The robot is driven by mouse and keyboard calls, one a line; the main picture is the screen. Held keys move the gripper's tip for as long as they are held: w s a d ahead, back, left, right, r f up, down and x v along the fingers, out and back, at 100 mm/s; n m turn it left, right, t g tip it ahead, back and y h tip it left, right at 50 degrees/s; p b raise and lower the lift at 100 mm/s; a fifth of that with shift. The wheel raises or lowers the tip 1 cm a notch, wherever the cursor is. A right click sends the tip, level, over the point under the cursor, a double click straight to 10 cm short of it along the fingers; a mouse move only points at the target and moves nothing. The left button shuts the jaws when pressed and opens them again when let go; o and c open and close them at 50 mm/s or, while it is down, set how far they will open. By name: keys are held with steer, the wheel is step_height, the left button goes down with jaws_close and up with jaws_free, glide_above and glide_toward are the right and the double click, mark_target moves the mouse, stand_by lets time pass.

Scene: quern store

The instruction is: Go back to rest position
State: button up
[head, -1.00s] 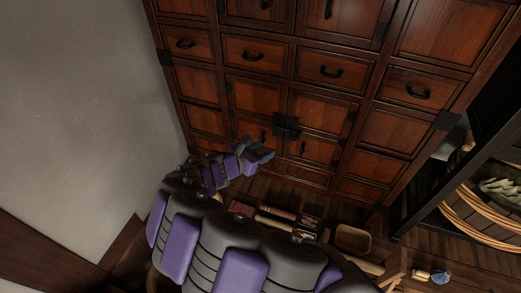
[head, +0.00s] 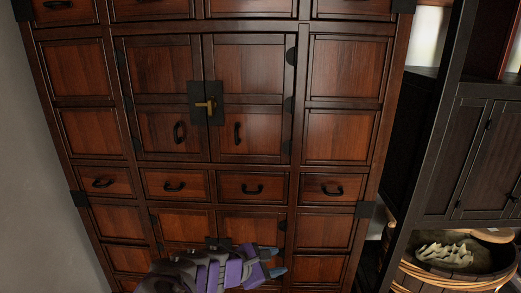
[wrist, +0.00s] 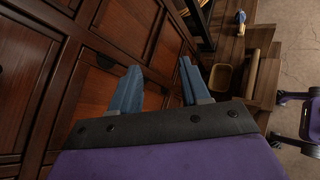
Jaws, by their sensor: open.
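My gripper (head: 277,263) shows at the bottom of the head view, in front of the lower drawers of a dark red-brown wooden cabinet (head: 255,125). Its two blue fingers are apart with nothing between them. In the wrist view, my gripper (wrist: 158,88) is also open and empty, with the cabinet's panels (wrist: 112,62) close on the left.
A dark shelf unit (head: 455,150) stands right of the cabinet, with a basket (head: 440,279) holding pale items. In the wrist view, a tan tray (wrist: 226,77) and a small blue-topped object (wrist: 240,20) sit on wooden boards. A pale wall (head: 40,190) is at left.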

steer(key=s+d+r+m+g+y, duration=0.25)
steer(key=s+d+m+g, duration=0.45)
steer(key=s+d+m, duration=0.65)
steer(key=s+a+f+m+g+y+b, duration=0.1)
steer(key=s+m+y, duration=0.5)
steer(key=s, duration=1.6)
steer(key=shift+a+f+m+g+y, duration=0.35)
steer(key=shift+a+f+g+y, duration=0.25)
steer(key=shift+y, duration=0.15)
